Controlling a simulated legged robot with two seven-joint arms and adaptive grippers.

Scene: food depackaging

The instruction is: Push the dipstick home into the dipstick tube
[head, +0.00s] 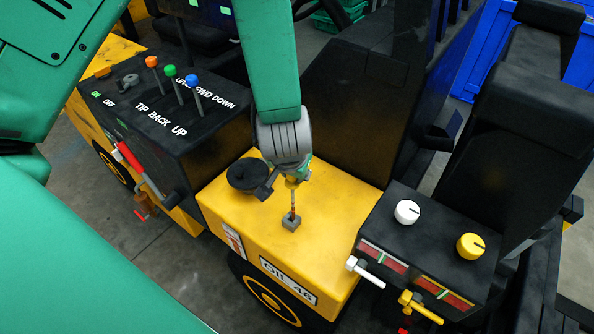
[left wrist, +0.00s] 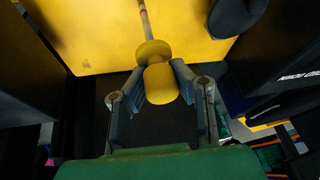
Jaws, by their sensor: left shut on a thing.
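My left gripper (head: 287,181) is shut on the yellow handle of the dipstick (left wrist: 160,82), above the yellow hood. The handle sits between both fingers (left wrist: 162,92) in the left wrist view. The dipstick's thin rod (head: 292,203) points down to the dipstick tube (head: 291,221), a small grey block on the hood. The rod's lower end meets the tube's top or is just inside it; I cannot tell how deep. A length of rod, with a red mark (left wrist: 142,7), shows between handle and tube. My right gripper is not in view.
A round black cap (head: 248,174) stands on the yellow hood (head: 240,215), close left of the gripper. A black lever panel (head: 170,120) stands at left. A black box with white and yellow knobs (head: 430,235) stands at right.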

